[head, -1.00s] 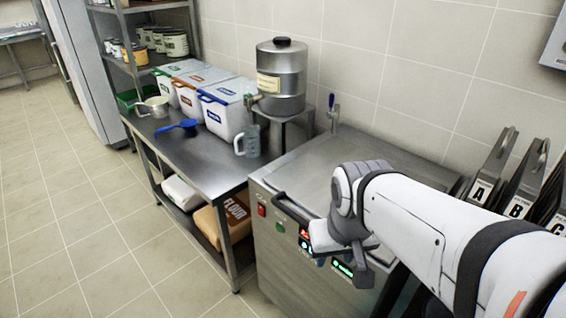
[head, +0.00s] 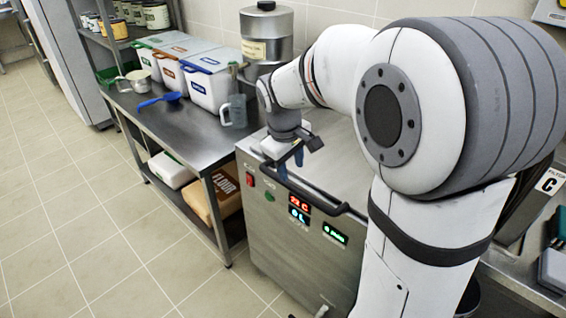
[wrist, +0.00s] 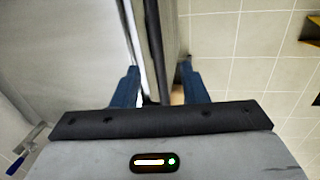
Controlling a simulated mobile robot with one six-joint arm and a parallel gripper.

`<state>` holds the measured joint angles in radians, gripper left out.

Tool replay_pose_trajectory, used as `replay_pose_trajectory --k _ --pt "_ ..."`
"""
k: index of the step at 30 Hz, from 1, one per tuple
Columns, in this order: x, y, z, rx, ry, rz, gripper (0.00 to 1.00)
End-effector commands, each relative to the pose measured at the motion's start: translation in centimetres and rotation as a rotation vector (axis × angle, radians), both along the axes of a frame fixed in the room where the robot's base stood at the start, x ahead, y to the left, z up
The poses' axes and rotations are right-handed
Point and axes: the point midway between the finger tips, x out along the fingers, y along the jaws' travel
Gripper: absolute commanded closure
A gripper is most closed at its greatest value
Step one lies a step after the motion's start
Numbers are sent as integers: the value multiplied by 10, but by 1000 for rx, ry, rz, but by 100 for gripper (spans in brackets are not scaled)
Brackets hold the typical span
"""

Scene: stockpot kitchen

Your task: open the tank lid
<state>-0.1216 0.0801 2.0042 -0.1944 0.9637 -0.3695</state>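The steel tank (head: 285,265) stands at the centre, with its flat lid (head: 335,170) down. A black bar handle (head: 325,205) runs along the lid's front edge. My gripper (head: 282,172) is over the left part of that handle, pointing down. In the wrist view, my gripper's two blue fingers (wrist: 158,88) are apart, one on each side of the dark handle (wrist: 155,45). A gap shows beside the right finger; I cannot tell whether the left finger touches the lid edge. My arm hides the right part of the lid.
A steel table (head: 185,130) with white bins (head: 208,85), a clear jug (head: 236,110) and a blue scoop (head: 160,101) stands left of the tank. A steel dispenser (head: 266,35) is behind. The floor (head: 120,230) at the left front is clear.

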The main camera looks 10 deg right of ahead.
Motion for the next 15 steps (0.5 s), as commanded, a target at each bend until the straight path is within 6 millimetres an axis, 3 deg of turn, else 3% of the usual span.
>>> replay_pose_trajectory --k 3,15 --pt "12 2 -9 -14 11 34 60" --pt "19 -7 -65 -16 15 38 60"
